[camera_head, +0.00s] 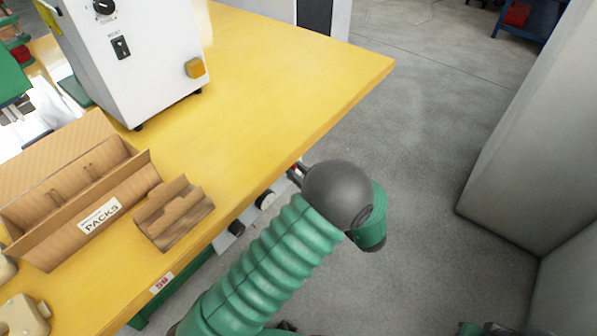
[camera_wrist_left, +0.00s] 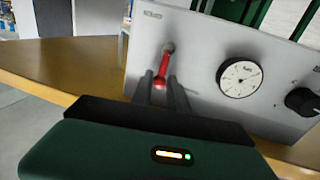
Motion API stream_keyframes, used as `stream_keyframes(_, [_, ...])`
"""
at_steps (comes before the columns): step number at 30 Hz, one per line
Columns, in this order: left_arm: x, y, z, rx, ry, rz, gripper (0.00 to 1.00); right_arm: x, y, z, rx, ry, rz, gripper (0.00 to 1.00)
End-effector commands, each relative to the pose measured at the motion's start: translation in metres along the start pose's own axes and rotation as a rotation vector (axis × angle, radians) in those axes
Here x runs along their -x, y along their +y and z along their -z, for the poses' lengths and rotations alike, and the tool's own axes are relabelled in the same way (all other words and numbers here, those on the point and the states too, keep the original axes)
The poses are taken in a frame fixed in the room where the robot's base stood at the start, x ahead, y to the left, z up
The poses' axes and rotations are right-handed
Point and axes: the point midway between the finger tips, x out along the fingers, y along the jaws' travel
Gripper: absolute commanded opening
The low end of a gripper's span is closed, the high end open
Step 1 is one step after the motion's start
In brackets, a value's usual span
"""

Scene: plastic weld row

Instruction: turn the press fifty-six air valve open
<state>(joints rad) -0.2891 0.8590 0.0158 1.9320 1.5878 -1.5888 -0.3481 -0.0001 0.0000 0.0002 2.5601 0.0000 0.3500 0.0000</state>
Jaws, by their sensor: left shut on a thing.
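The air valve's red lever (camera_wrist_left: 161,72) shows in the left wrist view on a light grey panel (camera_wrist_left: 205,45) under the yellow bench. It hangs from a round pivot at its upper end and points down in that picture, tilted slightly left. My left gripper (camera_wrist_left: 161,92) has its two dark fingers on either side of the lever's lower end and is shut on it. My right gripper is not seen.
A round gauge (camera_wrist_left: 240,78) and a black knob (camera_wrist_left: 302,101) sit right of the lever. On the yellow bench (camera_head: 270,75) stand a white machine (camera_head: 140,60), a cardboard box labelled PACKS (camera_head: 45,235) and a brown slotted block (camera_head: 172,212). Grey floor (camera_head: 430,150) is clear beyond the edge.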

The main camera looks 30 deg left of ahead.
Motion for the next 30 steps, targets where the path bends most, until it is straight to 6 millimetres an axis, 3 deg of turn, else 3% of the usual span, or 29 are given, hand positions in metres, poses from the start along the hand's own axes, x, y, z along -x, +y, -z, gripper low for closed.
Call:
stream_keyframes(11, [-0.002,0.000,0.003,-0.037,-0.006,0.006,0.00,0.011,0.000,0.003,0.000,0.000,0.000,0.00])
stream_keyframes(20, [-0.003,0.008,0.008,-0.209,-0.042,0.005,0.00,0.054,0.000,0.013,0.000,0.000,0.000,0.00])
stream_keyframes(30, [-0.005,0.022,0.002,-0.516,-0.104,0.003,0.00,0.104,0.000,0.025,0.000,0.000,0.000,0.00])
